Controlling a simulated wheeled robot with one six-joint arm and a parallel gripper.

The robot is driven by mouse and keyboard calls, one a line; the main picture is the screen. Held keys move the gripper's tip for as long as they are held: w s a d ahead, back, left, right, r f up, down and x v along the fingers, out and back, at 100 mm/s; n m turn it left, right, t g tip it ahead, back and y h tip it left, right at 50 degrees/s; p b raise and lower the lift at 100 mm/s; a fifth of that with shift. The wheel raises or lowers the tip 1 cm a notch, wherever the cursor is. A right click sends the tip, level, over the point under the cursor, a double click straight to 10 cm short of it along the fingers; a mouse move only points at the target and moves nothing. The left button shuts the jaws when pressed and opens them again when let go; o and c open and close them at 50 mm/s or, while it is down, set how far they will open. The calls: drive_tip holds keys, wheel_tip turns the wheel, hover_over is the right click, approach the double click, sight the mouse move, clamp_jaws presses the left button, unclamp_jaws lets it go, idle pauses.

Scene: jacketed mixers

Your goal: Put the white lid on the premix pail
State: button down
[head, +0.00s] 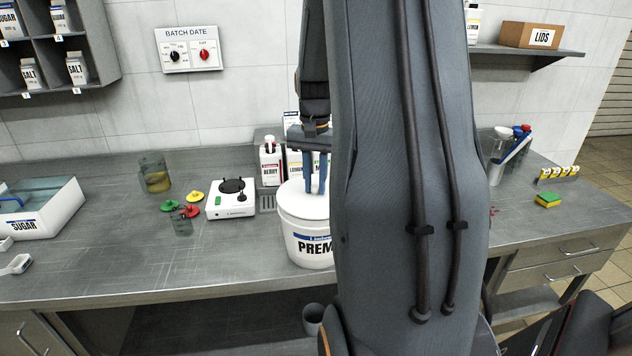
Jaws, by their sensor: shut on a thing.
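The premix pail (309,247) is a white tub with dark "PREM" lettering, standing on the steel counter near the middle of the head view. The white lid (296,201) lies over its top and looks roughly level. My gripper (315,190) points down over the lid, its two blue fingers close together and shut on the lid's middle. What the fingertips pinch is too small to make out. My arm hides the right side of the pail and lid, so I cannot tell whether the lid is seated all round.
A small white device (231,199) with a black top stands left of the pail, beside colored stoppers (170,205) and a glass beaker (154,173). Bottles (270,162) stand close behind the pail. A sugar bin (42,212) is at far left.

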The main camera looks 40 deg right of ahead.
drive_tip(key=shift+f, duration=0.3)
idle(0.4)
drive_tip(key=c, duration=1.1)
unclamp_jaws()
drive_tip(key=shift+r+p, duration=2.95)
drive_tip(key=shift+r, duration=0.6)
